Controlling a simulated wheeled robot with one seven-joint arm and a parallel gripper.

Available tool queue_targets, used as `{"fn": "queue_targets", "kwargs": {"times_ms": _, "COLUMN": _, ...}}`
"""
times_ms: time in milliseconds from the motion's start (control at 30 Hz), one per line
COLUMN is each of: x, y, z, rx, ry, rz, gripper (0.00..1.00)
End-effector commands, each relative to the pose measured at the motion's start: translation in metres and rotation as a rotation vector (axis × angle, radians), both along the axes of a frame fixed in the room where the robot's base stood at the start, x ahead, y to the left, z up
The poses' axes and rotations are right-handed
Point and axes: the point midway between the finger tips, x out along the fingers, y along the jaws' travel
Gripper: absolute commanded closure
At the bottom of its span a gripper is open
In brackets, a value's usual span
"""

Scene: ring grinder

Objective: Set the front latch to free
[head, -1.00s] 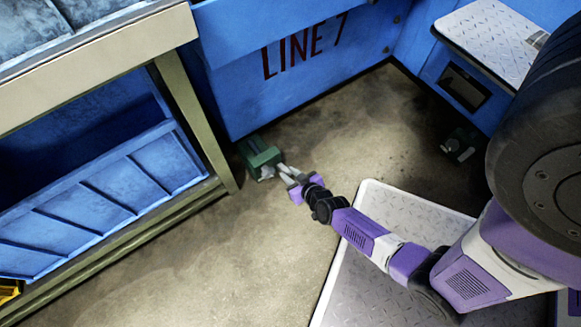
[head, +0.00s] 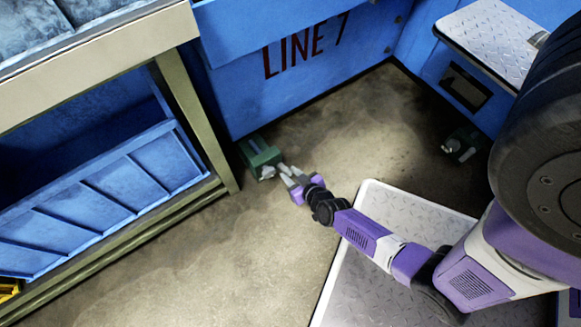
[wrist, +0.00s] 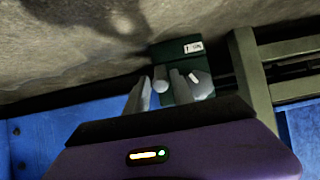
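A green box-shaped latch unit (head: 262,156) sits low by the foot of the blue LINE 7 panel, beside the bench leg. It also shows in the wrist view (wrist: 170,58), with a small white label whose text I cannot read fully. My gripper (head: 288,171) is just in front of the unit. In the wrist view my gripper (wrist: 160,92) has its two fingers apart, with the peg seen in the gap. I see nothing held, and cannot tell whether the fingers touch the unit.
A second dark green unit (head: 460,146) sits on the floor at the right, by the blue wall. A bench with an olive frame (head: 190,115) and blue bins stands at the left. A tread plate (head: 345,270) lies under my arm. The middle floor is clear.

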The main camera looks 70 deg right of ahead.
Motion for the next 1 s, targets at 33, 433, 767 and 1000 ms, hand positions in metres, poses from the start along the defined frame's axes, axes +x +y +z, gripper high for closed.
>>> {"fn": "queue_targets", "kwargs": {"times_ms": 33, "x": -0.004, "y": 0.002, "z": 0.005, "rx": 0.000, "ry": 0.001, "rz": 0.001, "gripper": 0.71}}
{"fn": "queue_targets", "kwargs": {"times_ms": 433, "x": -0.047, "y": 0.028, "z": 0.037, "rx": 0.001, "ry": 0.002, "rz": -0.001, "gripper": 0.71}}
{"fn": "queue_targets", "kwargs": {"times_ms": 767, "x": -0.054, "y": 0.033, "z": 0.040, "rx": -0.001, "ry": -0.001, "rz": -0.001, "gripper": 0.71}}
{"fn": "queue_targets", "kwargs": {"times_ms": 1000, "x": -0.055, "y": 0.033, "z": 0.040, "rx": 0.000, "ry": 0.000, "rz": 0.000, "gripper": 0.71}}
